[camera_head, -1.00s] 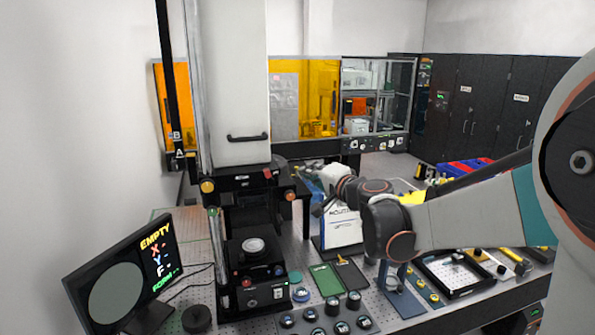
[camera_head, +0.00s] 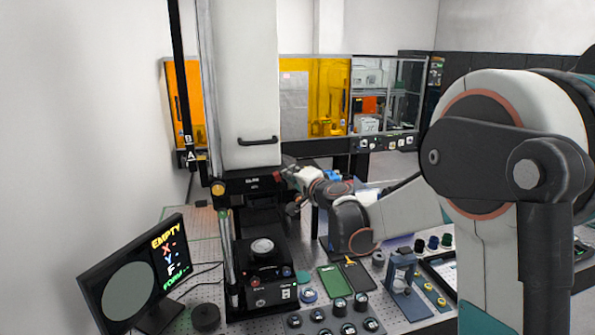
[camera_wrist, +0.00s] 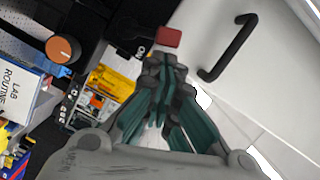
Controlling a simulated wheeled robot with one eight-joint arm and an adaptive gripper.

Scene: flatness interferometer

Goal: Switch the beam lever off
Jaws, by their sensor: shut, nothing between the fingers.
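The interferometer (camera_head: 240,100) is a tall white housing on a black stand. A small red piece, which looks like the beam lever (camera_wrist: 168,38), sits on its dark front next to partly readable white lettering; it also shows in the head view (camera_head: 277,177). My gripper (camera_wrist: 165,62) has its fingers together and empty, with the tips just below the red piece in the wrist view. I cannot tell whether they touch it. In the head view my gripper (camera_head: 287,172) is small, beside the red piece at the right of the stand's dark front.
A black handle (camera_wrist: 232,48) is on the white housing, and an orange-faced knob (camera_wrist: 63,49) is at the left in the wrist view. A monitor (camera_head: 130,285) reading EMPTY stands left. Small round parts (camera_head: 340,304), a green plate (camera_head: 333,281) and a blue stand (camera_head: 408,299) occupy the bench.

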